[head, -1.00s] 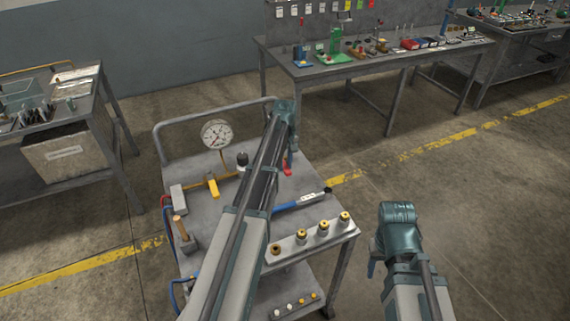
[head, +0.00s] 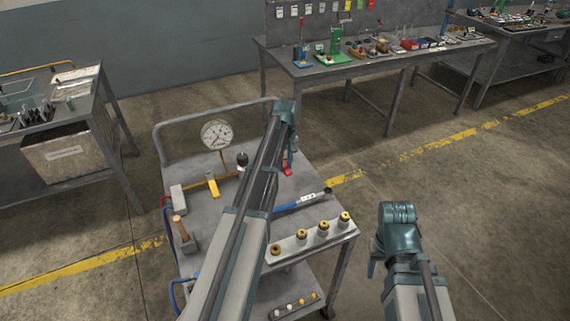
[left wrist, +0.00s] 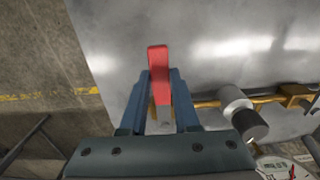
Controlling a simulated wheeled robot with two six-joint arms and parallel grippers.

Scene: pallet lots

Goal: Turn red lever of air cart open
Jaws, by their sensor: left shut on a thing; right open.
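The red lever (left wrist: 158,72) stands between the two blue fingers of my left gripper (left wrist: 160,100) in the left wrist view, and the gripper is shut on it. The lever is on the grey air cart (head: 200,255), beside the brass pipe (left wrist: 207,103). My right gripper (head: 373,266) is open and empty, out to the right of the cart.
A workbench (head: 375,62) stands behind. Floor right of the cart is clear.

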